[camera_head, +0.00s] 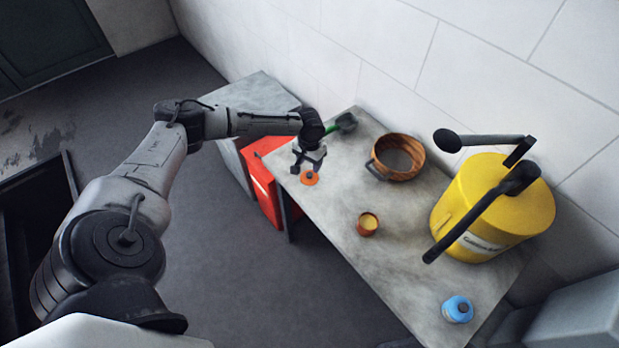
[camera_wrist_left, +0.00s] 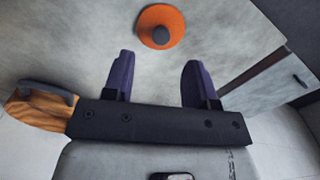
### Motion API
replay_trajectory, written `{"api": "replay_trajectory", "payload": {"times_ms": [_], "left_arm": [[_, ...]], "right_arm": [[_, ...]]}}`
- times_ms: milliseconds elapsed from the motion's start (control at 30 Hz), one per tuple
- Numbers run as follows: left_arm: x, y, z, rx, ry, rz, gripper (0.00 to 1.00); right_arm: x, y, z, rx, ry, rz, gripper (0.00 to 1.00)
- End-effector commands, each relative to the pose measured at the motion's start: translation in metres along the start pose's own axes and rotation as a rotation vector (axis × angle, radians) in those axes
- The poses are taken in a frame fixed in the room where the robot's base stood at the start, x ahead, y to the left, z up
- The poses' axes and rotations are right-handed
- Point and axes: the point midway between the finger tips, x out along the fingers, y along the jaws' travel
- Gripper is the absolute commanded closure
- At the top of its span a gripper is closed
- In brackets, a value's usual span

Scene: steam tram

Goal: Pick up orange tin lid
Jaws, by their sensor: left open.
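The orange tin lid (camera_head: 310,178) lies flat on the grey table near its left edge in the head view. It is a round disc with a dark grey knob in the middle. In the left wrist view the lid (camera_wrist_left: 161,27) lies just beyond the fingertips, roughly centred between them. My left gripper (camera_head: 308,166) hangs over the table beside the lid, pointing down. In the left wrist view its two purple-grey fingers (camera_wrist_left: 158,65) are apart, with nothing between them. My right gripper is in neither view.
The grey table (camera_head: 340,212) also holds a brown pan (camera_head: 417,165), a small orange cup (camera_head: 367,223), a yellow drum (camera_head: 515,205), a blue container (camera_head: 458,309) and a green-handled scoop (camera_head: 345,122). A red cabinet (camera_head: 264,190) stands left of the table. The wall rises behind.

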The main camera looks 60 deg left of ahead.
Motion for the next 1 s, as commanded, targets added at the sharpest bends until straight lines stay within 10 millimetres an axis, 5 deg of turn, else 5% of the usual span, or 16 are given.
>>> {"api": "replay_trajectory", "payload": {"times_ms": [633,1000], "left_arm": [[0.059,0.000,-0.002,0.001,0.000,0.000,0.48],[0.064,-0.001,-0.001,0.000,0.001,-0.001,0.48]], "right_arm": [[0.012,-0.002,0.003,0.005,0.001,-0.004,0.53],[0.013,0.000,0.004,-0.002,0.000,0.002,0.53]]}}
